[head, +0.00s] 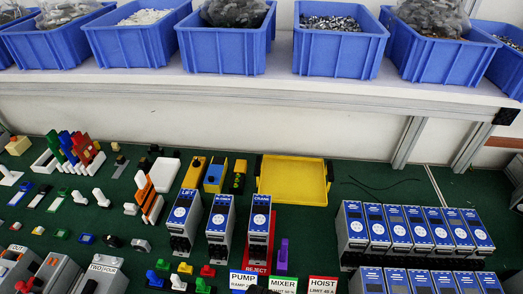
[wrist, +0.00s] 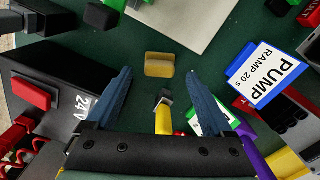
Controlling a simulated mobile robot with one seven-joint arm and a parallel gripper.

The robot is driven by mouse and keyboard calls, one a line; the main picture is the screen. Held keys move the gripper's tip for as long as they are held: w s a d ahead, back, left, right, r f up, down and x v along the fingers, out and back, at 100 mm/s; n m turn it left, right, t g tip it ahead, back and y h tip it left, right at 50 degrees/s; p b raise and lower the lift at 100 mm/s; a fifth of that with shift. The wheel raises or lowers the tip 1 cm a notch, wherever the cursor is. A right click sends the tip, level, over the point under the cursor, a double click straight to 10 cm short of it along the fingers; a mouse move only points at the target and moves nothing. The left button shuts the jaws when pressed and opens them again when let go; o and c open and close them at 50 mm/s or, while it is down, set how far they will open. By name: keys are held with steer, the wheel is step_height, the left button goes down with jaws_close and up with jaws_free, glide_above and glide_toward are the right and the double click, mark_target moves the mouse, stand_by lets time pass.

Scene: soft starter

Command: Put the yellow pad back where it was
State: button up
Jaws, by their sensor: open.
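The yellow pad (wrist: 159,65) is a small rounded block in the wrist view, on the dark green mat. My gripper (wrist: 159,77) is open, its two blue fingers wide apart. In the picture the pad lies between the fingertips, apart from both of them. I cannot tell how far below the fingertips it is. My gripper is not visible in the head view. A small yellow block (head: 185,268) sits low in the head view, but I cannot tell whether it is the same pad.
In the wrist view, a black box with a red button (wrist: 31,95) stands left and a PUMP sign (wrist: 265,73) right. A yellow-bodied part (wrist: 162,118) lies near the palm. The head view shows a yellow tray (head: 293,178), several blue-white modules, and blue bins on a shelf.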

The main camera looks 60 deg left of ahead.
step_height(320, 180, up, 9)
steer(key=w+a+r+n+t+y, duration=0.1)
steer(key=w+r+t+y, duration=0.2)
steer(key=w+r+t, duration=0.85)
steer(key=w+d+r+t+y, duration=0.1)
steer(key=w+d+r, duration=0.1)
steer(key=w+r, duration=0.6)
steer(key=w+d+r, duration=0.1)
steer(key=w+r, duration=0.5)
steer(key=r, duration=0.4)
steer(key=s+d+r+n+t+h, duration=0.1)
steer(key=d+r+t, duration=0.3)
steer(key=r, duration=0.6)
steer(key=s+d+r+t, duration=0.1)
steer(key=d+r+t, duration=0.25)
steer(key=r, duration=0.55)
steer(key=s+d+r+n+t+h, duration=0.1)
steer(key=s+d+r+t, duration=0.3)
steer(key=r, duration=0.6)
steer(key=s+d+r+t+h, duration=0.2)
steer(key=s+d+r+t, duration=0.1)
steer(key=r, duration=0.6)
steer(key=shift+s+d+n, duration=0.3)
steer(key=shift+s+d, duration=0.55)
steer(key=shift+s, duration=0.1)
steer(key=shift+r, duration=0.1)
